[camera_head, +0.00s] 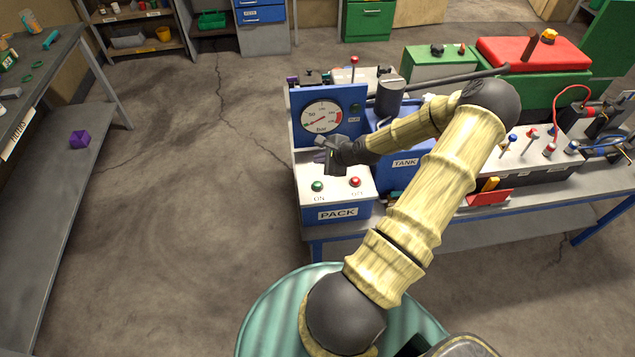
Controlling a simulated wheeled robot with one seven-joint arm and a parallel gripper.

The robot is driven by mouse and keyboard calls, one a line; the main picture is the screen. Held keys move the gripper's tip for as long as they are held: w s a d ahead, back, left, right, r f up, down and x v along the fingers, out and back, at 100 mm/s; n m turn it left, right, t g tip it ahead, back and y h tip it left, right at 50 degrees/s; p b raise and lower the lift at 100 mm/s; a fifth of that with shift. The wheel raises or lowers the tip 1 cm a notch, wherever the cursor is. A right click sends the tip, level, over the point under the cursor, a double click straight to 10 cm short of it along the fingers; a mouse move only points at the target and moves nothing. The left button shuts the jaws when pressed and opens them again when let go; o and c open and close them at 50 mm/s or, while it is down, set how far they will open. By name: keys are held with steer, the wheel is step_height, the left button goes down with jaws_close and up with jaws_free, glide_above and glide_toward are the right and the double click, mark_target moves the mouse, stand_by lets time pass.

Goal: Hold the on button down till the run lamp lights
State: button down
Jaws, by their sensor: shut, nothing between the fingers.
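The green ON button (318,186) is on the left of the white top of the box labelled PACK (338,213). The red OFF button (355,182) is to its right. A blue panel (296,108) stands behind, with a round bar gauge (321,117). A small dark lamp (355,107) sits right of the gauge above a small label, too small to read for sure; it looks unlit. My gripper (335,172) is shut and empty, behind and slightly right of the ON button, apart from it in the picture. Its exact height above the box is unclear.
My arm crosses the bench and hides part of the blue TANK unit (405,163). A grey cylinder (391,92) stands right of the gauge panel. Levers and red-handled fittings (532,133) are further right. The floor left of the bench is clear.

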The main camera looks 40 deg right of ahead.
steer(key=shift+f, duration=0.1)
steer(key=b, duration=0.7)
glide_above(320, 186)
step_height(320, 186, down, 7)
steer(key=shift+r, duration=0.15)
steer(key=shift+f+b, duration=0.4)
steer(key=shift+f, duration=0.6)
stand_by(1.0)
steer(key=shift+f, duration=0.4)
steer(key=shift+f, duration=0.55)
stand_by(0.7)
steer(key=shift+r, duration=0.1)
stand_by(0.9)
steer(key=shift+r+p, duration=0.8)
steer(key=shift+r, duration=0.1)
